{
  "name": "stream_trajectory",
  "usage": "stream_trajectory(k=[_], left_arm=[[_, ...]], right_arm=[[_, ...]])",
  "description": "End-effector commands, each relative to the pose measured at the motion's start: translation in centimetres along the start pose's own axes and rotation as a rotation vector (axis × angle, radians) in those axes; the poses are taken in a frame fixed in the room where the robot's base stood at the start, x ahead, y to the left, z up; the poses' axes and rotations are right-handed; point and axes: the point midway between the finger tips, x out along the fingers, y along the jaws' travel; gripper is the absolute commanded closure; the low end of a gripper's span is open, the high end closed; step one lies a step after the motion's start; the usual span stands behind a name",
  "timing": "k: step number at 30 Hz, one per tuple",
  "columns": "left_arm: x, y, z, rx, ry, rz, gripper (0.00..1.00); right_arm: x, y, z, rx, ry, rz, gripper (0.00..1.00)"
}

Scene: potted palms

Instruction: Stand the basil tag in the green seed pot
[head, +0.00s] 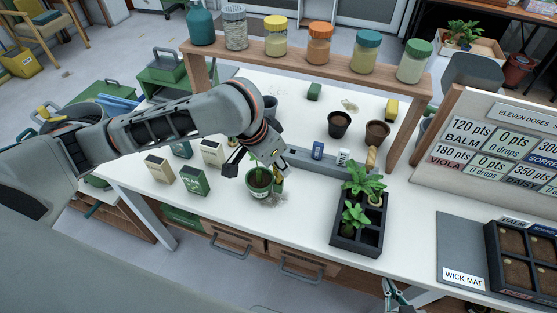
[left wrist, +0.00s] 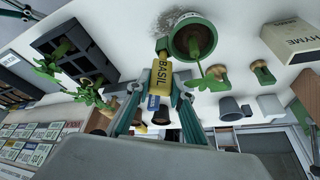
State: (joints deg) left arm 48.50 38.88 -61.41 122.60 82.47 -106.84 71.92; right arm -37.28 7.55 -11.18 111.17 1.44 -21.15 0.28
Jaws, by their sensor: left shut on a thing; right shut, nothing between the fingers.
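The green seed pot (head: 256,194) stands on the white bench with dark soil and a small green seedling in it. In the left wrist view the pot (left wrist: 178,50) shows at the top. My left gripper (left wrist: 158,102) is shut on the yellow basil tag (left wrist: 161,78), whose far end lies by the pot's rim. In the head view the tag (head: 279,181) is at the pot's right side, partly hidden by my left wrist. I cannot tell whether its tip is inside the rim. My right gripper (head: 393,292) is shut and empty, low at the bench's front edge.
A black tray (head: 343,237) with leafy plants stands right of the pot. Seed packets (head: 194,180) stand to the left. Two dark pots (head: 339,125) and a grey rail (head: 318,168) are behind. A wooden shelf (head: 300,62) with jars spans the back.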

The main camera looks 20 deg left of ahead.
Motion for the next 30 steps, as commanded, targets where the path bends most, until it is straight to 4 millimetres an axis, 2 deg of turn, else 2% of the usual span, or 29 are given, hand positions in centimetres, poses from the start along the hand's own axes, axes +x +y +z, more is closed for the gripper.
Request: stream_trajectory(k=[18,29,30], left_arm=[[2.0,0.0,0.9,0.000,-0.002,0.000,0.90],[2.2,0.0,0.9,0.000,-0.001,0.000,0.90],[2.2,0.0,0.9,0.000,0.000,0.000,0.71]], right_arm=[[0.0,0.0,0.0,0.000,0.000,0.000,1.00],[0.0,0.0,0.0,0.000,0.000,0.000,1.00],[0.0,0.0,0.0,0.000,0.000,0.000,1.00]])
